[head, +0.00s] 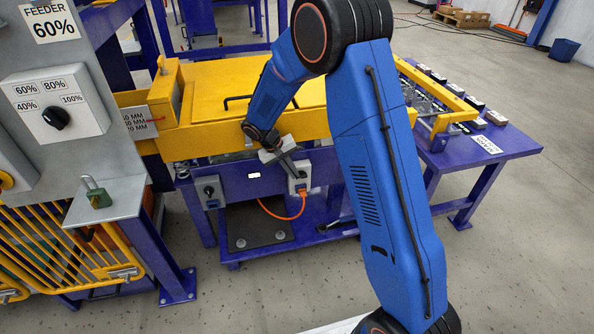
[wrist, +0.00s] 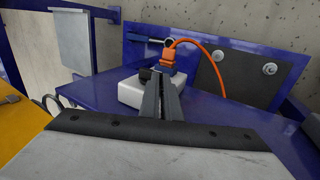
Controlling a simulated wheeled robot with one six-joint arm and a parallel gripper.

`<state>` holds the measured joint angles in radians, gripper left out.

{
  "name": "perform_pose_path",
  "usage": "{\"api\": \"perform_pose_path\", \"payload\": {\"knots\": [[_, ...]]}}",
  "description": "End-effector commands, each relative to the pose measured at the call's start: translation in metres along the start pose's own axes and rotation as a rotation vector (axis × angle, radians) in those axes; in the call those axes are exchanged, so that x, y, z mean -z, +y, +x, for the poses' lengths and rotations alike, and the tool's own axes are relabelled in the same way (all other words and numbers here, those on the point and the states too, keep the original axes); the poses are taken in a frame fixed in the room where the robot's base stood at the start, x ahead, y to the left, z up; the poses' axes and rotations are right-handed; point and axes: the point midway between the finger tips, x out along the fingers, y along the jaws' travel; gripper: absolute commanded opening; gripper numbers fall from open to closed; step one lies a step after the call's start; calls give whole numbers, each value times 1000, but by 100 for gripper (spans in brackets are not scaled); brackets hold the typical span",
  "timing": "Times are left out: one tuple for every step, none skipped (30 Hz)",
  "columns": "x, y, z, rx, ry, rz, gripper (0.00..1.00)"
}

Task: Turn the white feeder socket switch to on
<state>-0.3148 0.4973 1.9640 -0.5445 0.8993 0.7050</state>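The white feeder socket (head: 298,184) is on the purple frame under the yellow housing, with an orange plug (head: 302,193) and cable at its lower side. In the wrist view the white socket box (wrist: 130,93) lies just beyond my fingers, with the orange plug (wrist: 167,60) behind them. My gripper (head: 290,170) is right at the socket. Its two fingers (wrist: 161,82) lie close together, over the middle of the box. A small dark part (wrist: 145,74), perhaps the switch, shows beside the left fingertip. The fingers hide the rest, so the switch's position and any contact cannot be told.
A grey box with a black knob (head: 209,191) sits left of the socket. The feeder panel with a percentage dial (head: 56,117) and a padlock (head: 97,193) stand farther left. The yellow housing (head: 225,92) is above. A purple table (head: 510,143) is at right.

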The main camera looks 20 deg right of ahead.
Motion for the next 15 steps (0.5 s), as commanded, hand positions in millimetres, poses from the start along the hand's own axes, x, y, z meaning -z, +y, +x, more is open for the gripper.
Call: {"api": "perform_pose_path", "payload": {"knots": [[-1,3,5,-3,-5,0,0],[-1,4,7,-3,-6,0,0],[-1,5,8,-3,-7,0,0],[-1,6,10,-3,-7,0,0],[-2,7,11,-4,-8,0,0],[-2,8,12,-4,-8,0,0],[-2,9,13,-4,-9,0,0],[-2,9,14,-5,-9,0,0],[-2,10,15,-5,-10,-1,0],[-2,10,15,-5,-10,-1,0],[-2,10,15,-6,-10,-1,0],[-2,10,14,-6,-11,-1,0],[-2,10,12,-6,-11,-1,0],[-2,10,9,-6,-11,-1,0],[-2,10,5,-6,-10,-1,0]]}}
